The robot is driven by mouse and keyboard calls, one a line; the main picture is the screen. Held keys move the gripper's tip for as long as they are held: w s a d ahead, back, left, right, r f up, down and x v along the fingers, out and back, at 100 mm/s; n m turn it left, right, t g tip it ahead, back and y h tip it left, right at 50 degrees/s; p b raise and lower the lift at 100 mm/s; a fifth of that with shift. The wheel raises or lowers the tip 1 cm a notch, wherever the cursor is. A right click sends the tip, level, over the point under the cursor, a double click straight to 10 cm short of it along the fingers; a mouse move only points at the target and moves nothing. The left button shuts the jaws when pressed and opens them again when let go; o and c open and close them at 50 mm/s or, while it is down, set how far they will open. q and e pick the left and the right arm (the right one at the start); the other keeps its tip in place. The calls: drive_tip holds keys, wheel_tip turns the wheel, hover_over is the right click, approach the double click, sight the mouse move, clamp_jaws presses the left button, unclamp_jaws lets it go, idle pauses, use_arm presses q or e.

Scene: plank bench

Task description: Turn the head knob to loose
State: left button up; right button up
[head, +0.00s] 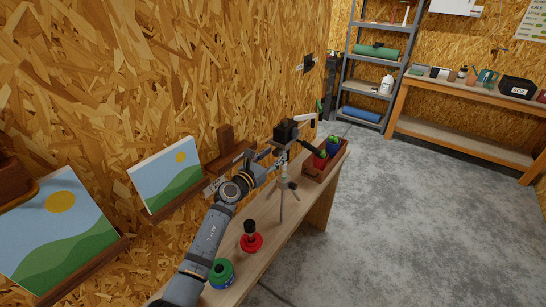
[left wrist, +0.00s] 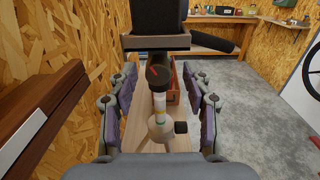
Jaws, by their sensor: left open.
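A small tripod (head: 282,197) stands upright on the narrow plank bench (head: 262,262), with a black camera (head: 287,131) on its head. In the left wrist view, the dark round head knob (left wrist: 157,73) faces me below the camera plate (left wrist: 156,41) and bears a slanted red mark. Coloured bands show on the post (left wrist: 160,106) under it; no lettering is readable. My left gripper (head: 273,161) is at the tripod head, its purple-padded fingers (left wrist: 160,85) spread left and right of the knob and post. They look apart from both. My right gripper is out of view.
A black handle (left wrist: 218,37) sticks out right of the head, and a small dark knob (left wrist: 181,127) lies lower. A red bin (head: 325,160) stands behind the tripod. Red (head: 251,242) and green (head: 221,272) items stand nearer. The chipboard wall is close on the left.

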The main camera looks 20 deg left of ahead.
use_arm(q)
drive_tip(key=shift+a, duration=0.1)
drive_tip(key=shift+c, duration=1.1)
drive_tip(key=shift+w+f, duration=0.1)
drive_tip(key=shift+c, duration=1.2)
clamp_jaws()
drive_tip(key=shift+p, duration=0.3)
drive_tip(key=n+p, duration=0.2)
drive_tip(key=n, duration=0.1)
drive_tip(key=shift+r, duration=0.25)
drive_tip(key=shift+f+n+p, duration=0.1)
drive_tip(key=shift+n+p, duration=0.2)
drive_tip(key=shift+n, duration=0.2)
drive_tip(key=shift+f, duration=0.15)
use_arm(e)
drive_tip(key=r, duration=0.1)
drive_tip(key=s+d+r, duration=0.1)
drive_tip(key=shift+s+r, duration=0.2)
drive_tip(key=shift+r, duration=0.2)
